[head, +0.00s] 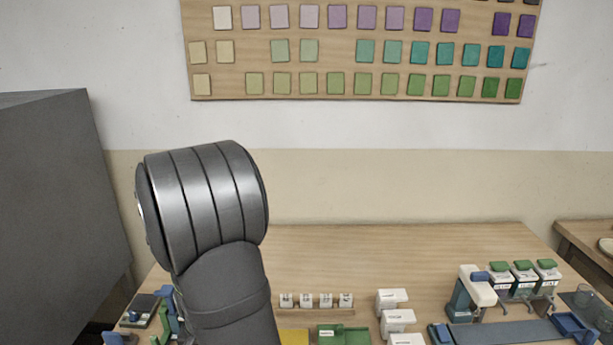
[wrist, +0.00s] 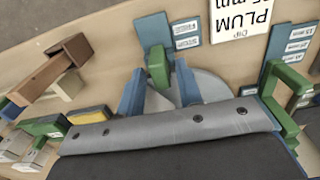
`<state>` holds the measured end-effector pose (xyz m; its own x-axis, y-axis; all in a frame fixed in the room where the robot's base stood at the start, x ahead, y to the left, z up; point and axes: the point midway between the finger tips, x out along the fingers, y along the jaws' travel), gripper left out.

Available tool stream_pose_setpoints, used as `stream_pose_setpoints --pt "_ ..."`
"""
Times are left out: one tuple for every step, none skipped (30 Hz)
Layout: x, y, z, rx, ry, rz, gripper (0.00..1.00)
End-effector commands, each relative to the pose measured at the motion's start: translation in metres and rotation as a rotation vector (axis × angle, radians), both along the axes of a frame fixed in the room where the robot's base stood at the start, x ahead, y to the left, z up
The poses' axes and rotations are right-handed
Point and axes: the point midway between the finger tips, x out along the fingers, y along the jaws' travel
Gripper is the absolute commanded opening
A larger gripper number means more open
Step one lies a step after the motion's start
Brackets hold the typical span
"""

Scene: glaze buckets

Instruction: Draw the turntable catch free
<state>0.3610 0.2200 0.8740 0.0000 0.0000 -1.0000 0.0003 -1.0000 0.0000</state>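In the wrist view, a grey disc that looks like the turntable (wrist: 212,88) lies partly hidden behind my gripper's grey body. A small green block (wrist: 157,67), apparently the catch, stands at the disc's far edge, in front of a blue upright piece (wrist: 153,30). My gripper (wrist: 160,67) shows as two blue fingers, set apart on either side of the green block. A narrow gap shows to the block's right; contact on its left cannot be told. In the head view, my arm covers most of this area, and only blue and green parts (head: 160,322) show at the lower left.
A PLUM dip card (wrist: 240,18) and small labels stand beyond the disc. A green bracket (wrist: 280,112) is close on the right. A brown wooden piece (wrist: 60,65) and white blocks are left. In the head view, the table's (head: 390,250) back part is clear.

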Motion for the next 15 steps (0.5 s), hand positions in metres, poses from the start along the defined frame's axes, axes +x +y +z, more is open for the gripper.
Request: stream_pose_setpoints --pt "0.0 0.0 0.0001 0.0 0.0 0.0 0.29" --pt "0.0 0.0 0.0001 0.0 0.0 0.0 0.23" --pt "0.0 0.0 0.0001 0.0 0.0 0.0 0.15" --pt "0.0 0.0 0.0002 0.0 0.0 0.0 0.09" --pt "0.0 0.0 0.0002 0.0 0.0 0.0 0.03" --pt "0.0 0.0 0.0002 0.0 0.0 0.0 0.0" --pt "0.0 0.0 0.0002 0.0 0.0 0.0 0.0" --pt "0.0 0.0 0.0002 0.0 0.0 0.0 0.0" --pt "-0.0001 0.0 0.0002 0.0 0.0 0.0 0.0" --pt "-0.0002 0.0 0.0003 0.0 0.0 0.0 0.0" --pt "-0.0004 0.0001 0.0003 0.0 0.0 0.0 0.0" --pt "-0.0008 0.0001 0.0003 0.0 0.0 0.0 0.0" --pt "-0.0013 0.0001 0.0003 0.0 0.0 0.0 0.0" --pt "-0.0019 0.0002 0.0004 0.0 0.0 0.0 0.0" --pt "-0.0029 0.0002 0.0004 0.0 0.0 0.001 0.0"
